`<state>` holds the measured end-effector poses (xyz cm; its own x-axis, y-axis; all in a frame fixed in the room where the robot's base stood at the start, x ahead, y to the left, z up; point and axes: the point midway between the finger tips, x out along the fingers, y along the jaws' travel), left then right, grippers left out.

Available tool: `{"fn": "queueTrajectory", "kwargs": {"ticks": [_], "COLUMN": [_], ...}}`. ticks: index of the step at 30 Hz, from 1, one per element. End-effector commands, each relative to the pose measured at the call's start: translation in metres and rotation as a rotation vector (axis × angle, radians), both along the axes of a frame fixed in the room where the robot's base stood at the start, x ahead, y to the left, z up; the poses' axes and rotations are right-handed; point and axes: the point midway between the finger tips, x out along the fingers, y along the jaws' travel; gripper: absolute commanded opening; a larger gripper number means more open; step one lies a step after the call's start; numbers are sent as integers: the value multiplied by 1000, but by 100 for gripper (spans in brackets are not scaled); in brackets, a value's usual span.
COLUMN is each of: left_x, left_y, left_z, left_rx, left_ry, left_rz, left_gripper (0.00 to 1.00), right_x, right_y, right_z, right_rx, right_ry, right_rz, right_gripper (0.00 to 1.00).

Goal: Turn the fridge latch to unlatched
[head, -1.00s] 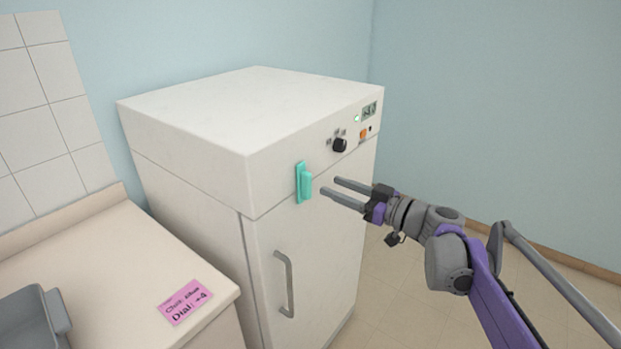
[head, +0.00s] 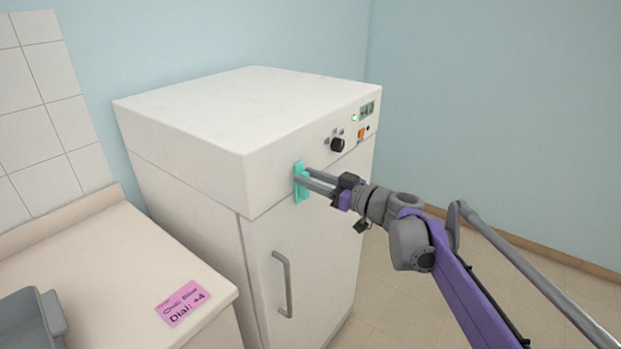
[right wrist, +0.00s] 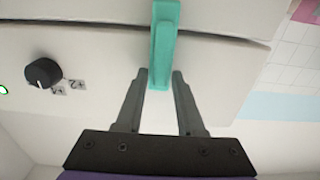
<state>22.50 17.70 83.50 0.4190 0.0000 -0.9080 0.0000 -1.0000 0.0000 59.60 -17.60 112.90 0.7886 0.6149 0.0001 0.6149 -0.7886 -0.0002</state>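The white fridge (head: 190,113) stands against the wall. Its teal latch (head: 298,184) sits upright at the front, across the seam between the top panel and the door. My right gripper (head: 304,174) is at the latch, its two fingers reaching to it from the right. In the right wrist view the open fingers (right wrist: 159,80) are on either side of the latch's raised handle (right wrist: 161,52), with a small gap visible. The fingers partly hide the latch in the head view. My left gripper is not in view.
The door has a grey bar handle (head: 284,283) below the latch. A black dial (head: 337,145), an orange switch and a small display are on the upper panel. A counter (head: 95,262) at left holds a pink note (head: 182,303) and a grey tray (head: 28,322). Floor at right is clear.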

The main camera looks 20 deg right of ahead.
Motion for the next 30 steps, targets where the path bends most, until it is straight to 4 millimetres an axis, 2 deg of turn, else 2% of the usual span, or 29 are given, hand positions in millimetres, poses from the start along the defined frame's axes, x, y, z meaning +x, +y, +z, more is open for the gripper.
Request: {"fn": "queueTrajectory", "kwargs": {"ticks": [1,2,16,30], "left_x": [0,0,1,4], "left_y": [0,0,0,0], "left_z": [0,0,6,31], "left_rx": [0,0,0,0], "left_ry": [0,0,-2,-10], "left_rz": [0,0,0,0], "left_gripper": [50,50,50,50], "right_x": [0,0,1,7], "right_y": [0,0,-2,-9], "right_z": [0,0,1,-1], "right_rx": [0,0,49,347], "right_ry": [0,0,38,271], "right_rz": [0,0,1,1], "right_gripper": [6,0,0,0]}}
